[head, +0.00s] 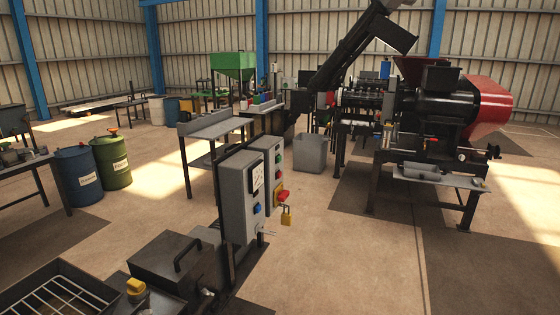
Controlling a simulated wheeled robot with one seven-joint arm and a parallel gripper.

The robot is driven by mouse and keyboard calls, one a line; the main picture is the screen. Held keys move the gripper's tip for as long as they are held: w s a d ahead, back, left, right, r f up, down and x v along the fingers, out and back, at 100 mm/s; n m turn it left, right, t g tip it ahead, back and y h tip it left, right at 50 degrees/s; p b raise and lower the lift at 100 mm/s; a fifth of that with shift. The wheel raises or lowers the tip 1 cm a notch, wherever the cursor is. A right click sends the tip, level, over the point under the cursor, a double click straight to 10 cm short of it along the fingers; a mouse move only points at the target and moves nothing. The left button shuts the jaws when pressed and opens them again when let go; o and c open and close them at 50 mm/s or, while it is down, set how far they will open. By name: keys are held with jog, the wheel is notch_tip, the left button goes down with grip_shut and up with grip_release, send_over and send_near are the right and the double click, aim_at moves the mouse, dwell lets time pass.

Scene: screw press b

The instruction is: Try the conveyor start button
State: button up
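Two grey control boxes stand side by side on a dark frame near the middle of the head view. The nearer box (234,205) has a white-faced meter (257,179) and a blue button or knob (257,208). The box behind it (268,150) carries a small green button (278,158), a red one (279,172) and a red switch (282,196) on a yellow plate. A yellow padlock (287,215) hangs at that switch. Labels are too small to read, so I cannot tell which button starts the conveyor. An inclined black conveyor (350,50) rises behind. My gripper is not in view.
A dark machine with a lidded box (173,265) and a wire grate (60,295) fills the lower left. A grey bin (310,153) and the black-and-red press (445,105) stand behind. Blue (77,180) and green (112,162) drums are at left. Open floor lies right of the boxes.

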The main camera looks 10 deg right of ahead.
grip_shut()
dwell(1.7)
